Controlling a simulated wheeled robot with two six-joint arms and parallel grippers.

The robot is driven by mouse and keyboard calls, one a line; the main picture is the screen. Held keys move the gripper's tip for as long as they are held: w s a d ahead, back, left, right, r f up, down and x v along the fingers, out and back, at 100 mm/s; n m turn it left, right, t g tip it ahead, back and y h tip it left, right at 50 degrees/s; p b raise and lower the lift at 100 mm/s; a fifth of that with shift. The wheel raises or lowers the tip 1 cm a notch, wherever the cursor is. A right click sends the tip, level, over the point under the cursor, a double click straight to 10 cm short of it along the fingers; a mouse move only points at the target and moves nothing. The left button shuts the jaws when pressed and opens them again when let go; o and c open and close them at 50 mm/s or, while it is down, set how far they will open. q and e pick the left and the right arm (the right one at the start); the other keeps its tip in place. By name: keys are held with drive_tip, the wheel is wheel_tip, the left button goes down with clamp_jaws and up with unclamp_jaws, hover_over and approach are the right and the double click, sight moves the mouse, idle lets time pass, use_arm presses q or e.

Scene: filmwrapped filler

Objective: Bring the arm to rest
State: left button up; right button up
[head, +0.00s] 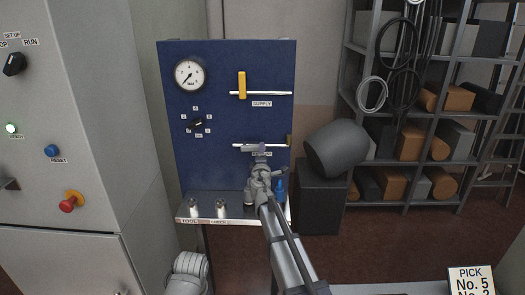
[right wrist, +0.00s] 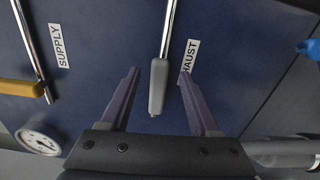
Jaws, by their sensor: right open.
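My right gripper (head: 259,152) is in front of the lower part of the blue panel (head: 225,165), at the lower pipe (head: 275,145). In the right wrist view the right gripper (right wrist: 158,74) is open, one finger on each side of a grey valve handle (right wrist: 158,86). A gap shows on both sides of the handle, which lies in line with its pipe. The right finger partly covers the EXHAUST label (right wrist: 189,55). My left gripper is not in view.
The yellow supply handle (head: 242,85) stands across the upper pipe. A gauge (head: 190,74) and black knob (head: 197,122) are on the panel's left. A narrow shelf (head: 235,212) below holds small fittings and a blue item (head: 280,188).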

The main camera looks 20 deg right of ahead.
drive_tip(key=v, duration=0.2)
drive_tip(key=shift+s+a, duration=0.1)
drive_tip(key=shift+s, duration=0.3)
drive_tip(key=s+a+f+m+g, duration=0.35)
drive_tip(key=s+f, duration=0.25)
drive_tip(key=s, duration=0.4)
drive_tip(key=s+a+f+m+g+y, duration=0.1)
drive_tip(key=s+a+f+m+g, duration=0.3)
drive_tip(key=s+f, duration=0.45)
drive_tip(key=s+a+f+m+g, duration=0.35)
drive_tip(key=s+f+g, duration=0.2)
drive_tip(key=s, duration=0.55)
drive_tip(key=s+a+f+g+y, duration=0.1)
drive_tip(key=s+a+g, duration=0.1)
drive_tip(key=s, duration=0.4)
drive_tip(key=s+a+f+g+y, duration=0.1)
drive_tip(key=s+a+g, duration=0.1)
drive_tip(key=s+a, duration=0.2)
drive_tip(key=s, duration=0.3)
drive_tip(key=shift+a+m+g+y, duration=0.2)
drive_tip(key=shift+m+g+y, duration=0.1)
drive_tip(key=shift+y, duration=0.1)
drive_tip(key=shift+s, duration=0.1)
